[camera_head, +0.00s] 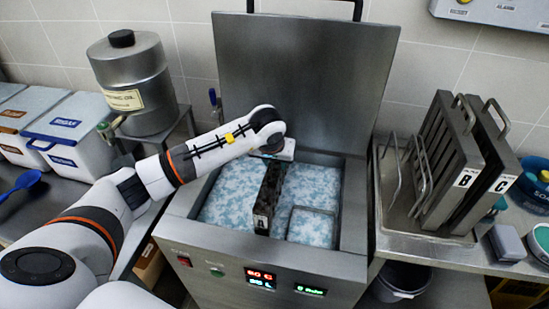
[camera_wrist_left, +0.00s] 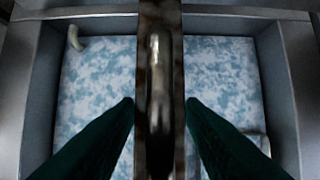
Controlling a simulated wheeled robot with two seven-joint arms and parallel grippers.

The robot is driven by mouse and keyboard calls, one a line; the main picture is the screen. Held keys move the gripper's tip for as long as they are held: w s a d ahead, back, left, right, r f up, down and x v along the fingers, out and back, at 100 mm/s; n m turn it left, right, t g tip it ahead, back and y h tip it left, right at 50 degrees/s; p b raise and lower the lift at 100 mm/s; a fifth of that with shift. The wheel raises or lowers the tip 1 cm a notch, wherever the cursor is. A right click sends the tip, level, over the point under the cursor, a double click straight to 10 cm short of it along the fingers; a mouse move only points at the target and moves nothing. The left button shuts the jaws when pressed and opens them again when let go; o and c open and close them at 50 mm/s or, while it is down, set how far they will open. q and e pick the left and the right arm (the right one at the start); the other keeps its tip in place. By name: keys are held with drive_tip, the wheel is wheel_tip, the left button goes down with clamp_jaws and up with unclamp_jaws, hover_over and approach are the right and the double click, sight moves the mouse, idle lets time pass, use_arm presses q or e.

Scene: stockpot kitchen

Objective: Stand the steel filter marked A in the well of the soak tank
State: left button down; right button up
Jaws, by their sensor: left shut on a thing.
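The steel filter marked A (camera_head: 270,190) is a dark, speckled upright slab with its label at the near lower end. My left gripper (camera_head: 275,156) is shut on its top and holds it over the middle of the soak tank (camera_head: 190,232). In the left wrist view the filter (camera_wrist_left: 160,110) runs as a narrow band between the two dark fingers of the gripper (camera_wrist_left: 160,105), with a shiny handle along it. Blue-white foam (camera_head: 235,195) covers the tank's well on both sides. The filter's lower edge and whether it touches the bottom are hidden. My right gripper is out of view.
A raised steel lid (camera_head: 305,75) stands behind the tank. A thin metal loop (camera_head: 312,208) shows in the foam right of the filter. Filters marked B (camera_head: 447,160) and C (camera_head: 492,165) stand in a rack at the right. An oil drum (camera_head: 132,80) stands at the left.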

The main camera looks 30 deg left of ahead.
use_arm(q)
wheel_tip(320, 180, down, 12)
drive_tip(key=b, duration=1)
drive_tip(key=shift+w+f+b, duration=0.1)
drive_tip(key=shift+f+b, duration=0.65)
idle(0.8)
drive_tip(key=c, duration=0.9)
unclamp_jaws()
